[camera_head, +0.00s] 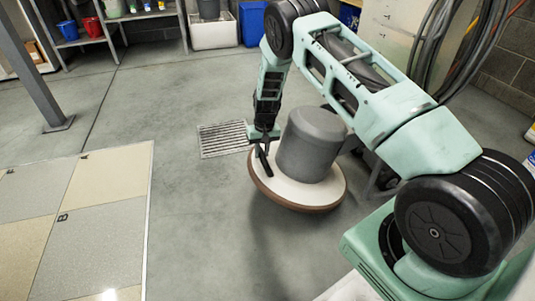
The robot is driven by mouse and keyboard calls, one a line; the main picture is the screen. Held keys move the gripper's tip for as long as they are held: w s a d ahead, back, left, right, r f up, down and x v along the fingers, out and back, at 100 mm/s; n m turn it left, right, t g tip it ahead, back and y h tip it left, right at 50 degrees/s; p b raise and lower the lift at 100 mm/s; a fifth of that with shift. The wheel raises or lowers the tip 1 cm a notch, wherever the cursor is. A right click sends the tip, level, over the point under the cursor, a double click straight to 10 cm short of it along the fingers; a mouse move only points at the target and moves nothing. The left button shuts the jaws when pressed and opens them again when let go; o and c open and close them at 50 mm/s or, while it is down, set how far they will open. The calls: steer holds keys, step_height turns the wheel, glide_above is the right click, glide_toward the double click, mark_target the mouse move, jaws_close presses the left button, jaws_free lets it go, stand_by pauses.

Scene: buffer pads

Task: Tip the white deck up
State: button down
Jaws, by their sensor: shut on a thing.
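The white deck (312,193) is a round plate with a brown pad rim (290,206) below it and a grey motor housing (310,143) on top. It sits in the middle of the view, and its near edge looks tilted. My gripper (263,163) is at the deck's left side, with its dark fingers shut on the deck's edge. The underside of the deck and the far side behind the housing are hidden. My arm passes over the deck from the right.
A floor grate (223,138) lies left of the deck. A panel of tiled floor samples (75,225) covers the lower left. A metal post (40,75) and a shelf with buckets (95,27) stand at the upper left. The grey floor between is clear.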

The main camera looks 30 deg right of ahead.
step_height(320, 180, up, 25)
steer(key=d+t+y+p, duration=0.25)
steer(key=y+p, duration=0.45)
steer(key=p, duration=0.5)
steer(key=s+d+r+y+p, duration=0.1)
steer(key=s+d+r+p, duration=0.1)
steer(key=d+r+p, duration=0.2)
steer(key=s+d+r+y+p, duration=0.2)
steer(key=s+d+r+p, duration=0.1)
steer(key=d+r, duration=0.7)
steer(key=shift+d+r+p, duration=0.35)
steer(key=shift+r+p, duration=0.1)
steer(key=shift+r, duration=0.3)
steer(key=shift+a+t, duration=0.1)
steer(key=shift+t, duration=0.15)
